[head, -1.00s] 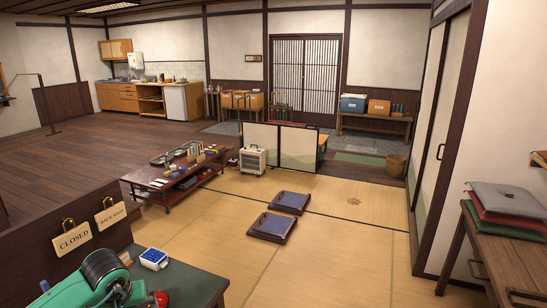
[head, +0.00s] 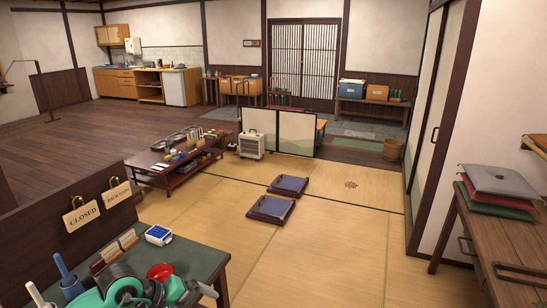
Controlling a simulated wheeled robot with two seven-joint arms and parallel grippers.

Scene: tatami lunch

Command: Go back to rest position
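My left arm (head: 122,285), green with black joints, shows at the bottom left over the dark green desk top (head: 192,250). Grey parts at its end, which look like my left gripper (head: 192,292), are at the bottom edge beside a red bowl (head: 160,271). They are partly cut off, and I cannot tell whether the fingers are open or hold anything. My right gripper is outside the view.
The desk carries a blue-and-white box (head: 158,235) and small wooden card holders (head: 120,243). Two signs hang on its dark panel (head: 60,185). Floor cushions (head: 270,208) lie on the tatami (head: 325,240). A wooden bench (head: 500,235) with stacked cushions (head: 498,180) stands right.

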